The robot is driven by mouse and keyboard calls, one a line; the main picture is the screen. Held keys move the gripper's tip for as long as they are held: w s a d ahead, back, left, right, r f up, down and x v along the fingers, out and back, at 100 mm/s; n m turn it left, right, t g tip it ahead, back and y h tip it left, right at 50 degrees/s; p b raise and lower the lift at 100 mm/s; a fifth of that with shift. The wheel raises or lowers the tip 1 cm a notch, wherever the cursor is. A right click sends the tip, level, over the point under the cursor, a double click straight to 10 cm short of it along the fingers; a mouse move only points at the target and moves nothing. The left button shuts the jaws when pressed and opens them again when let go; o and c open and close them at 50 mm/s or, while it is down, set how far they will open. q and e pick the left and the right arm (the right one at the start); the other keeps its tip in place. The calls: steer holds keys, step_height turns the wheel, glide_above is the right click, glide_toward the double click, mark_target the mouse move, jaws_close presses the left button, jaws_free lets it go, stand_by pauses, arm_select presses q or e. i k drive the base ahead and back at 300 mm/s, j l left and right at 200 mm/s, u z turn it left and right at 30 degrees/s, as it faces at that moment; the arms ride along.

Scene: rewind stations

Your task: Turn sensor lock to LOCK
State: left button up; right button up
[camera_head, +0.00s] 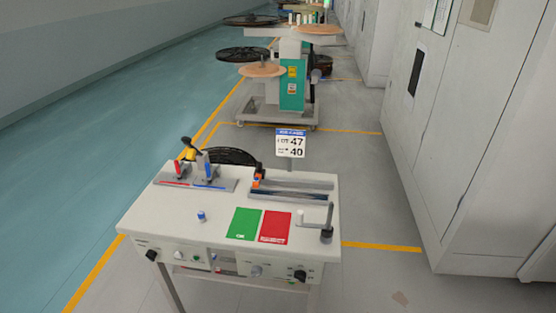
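A white rewind table (150,220) stands in the lower middle. Its front panel carries a black knob at the left (151,255), a grey round knob near the middle (257,271) and a black knob at the right (300,276). Small green and red buttons sit between them. The labels are too small to read, so I cannot tell which control is the sensor lock or how it is set. On the top, a black upright handle (327,222) stands at the right corner. Neither of my grippers is in view.
A green card (244,223) and a red card (275,227) lie on the tabletop. A small blue and white piece (201,216) is left of them. A sign (290,144) stands behind. Grey cabinets (490,130) line the right; floor is open at left.

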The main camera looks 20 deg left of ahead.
mark_target(151, 255)
steer(key=u, duration=1.65)
